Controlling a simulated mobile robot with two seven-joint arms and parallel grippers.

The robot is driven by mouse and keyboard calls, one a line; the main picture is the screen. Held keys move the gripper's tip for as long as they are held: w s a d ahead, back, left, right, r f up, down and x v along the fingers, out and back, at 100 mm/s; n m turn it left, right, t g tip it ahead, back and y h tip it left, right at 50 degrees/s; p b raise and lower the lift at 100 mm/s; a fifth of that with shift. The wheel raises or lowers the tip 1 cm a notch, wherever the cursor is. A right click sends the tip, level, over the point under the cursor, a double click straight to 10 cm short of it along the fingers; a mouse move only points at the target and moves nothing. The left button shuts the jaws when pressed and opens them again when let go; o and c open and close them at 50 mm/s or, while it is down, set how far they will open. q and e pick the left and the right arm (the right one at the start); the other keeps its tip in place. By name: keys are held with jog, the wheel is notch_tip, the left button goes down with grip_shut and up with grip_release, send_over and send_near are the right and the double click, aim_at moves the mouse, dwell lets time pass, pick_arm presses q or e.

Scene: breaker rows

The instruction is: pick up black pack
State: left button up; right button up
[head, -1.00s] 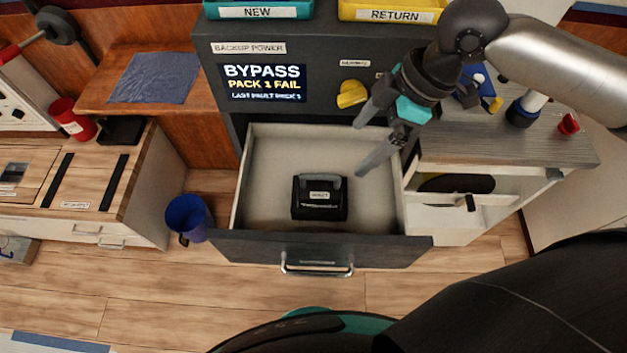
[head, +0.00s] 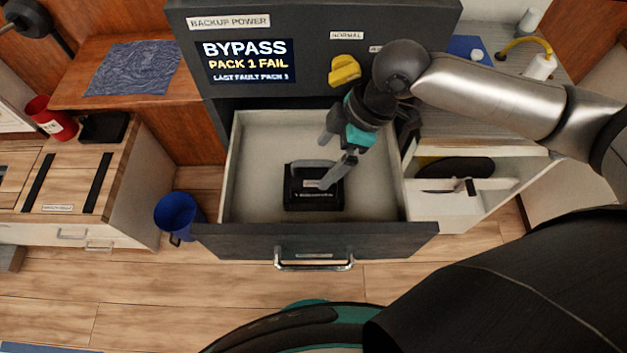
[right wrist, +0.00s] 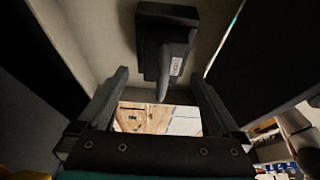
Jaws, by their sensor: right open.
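The black pack (head: 314,200) lies in the open drawer (head: 258,165), with a grey handle on top and a small label. It also shows in the right wrist view (right wrist: 150,32), beyond my fingertips, with its handle pointing toward me. My right gripper (head: 325,162) is over the drawer, close above the pack, and one finger overlaps the pack's handle in the head view. In the right wrist view the two fingers of the right gripper (right wrist: 160,85) are spread apart with nothing between them. Whether a finger touches the pack I cannot tell. My left gripper is not in view.
The drawer's walls and its front with a metal handle (head: 314,262) surround the pack. A yellow knob (head: 344,70) and a BYPASS screen (head: 248,62) are on the dark cabinet behind. A blue bin (head: 177,214) stands left of the drawer. A side compartment (head: 435,205) stands open at right.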

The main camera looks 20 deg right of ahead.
aim_at(313, 178)
jog(key=x, duration=0.1)
jog(key=b+x, duration=0.1)
jog(key=x, duration=0.3)
jog(key=shift+s+a, duration=0.1)
jog(key=shift+s, duration=0.1)
jog(key=shift+r, duration=0.1)
grip_shut()
jog(key=shift+w+r, duration=0.1)
jog(key=shift+r, duration=0.1)
dwell(0.5)
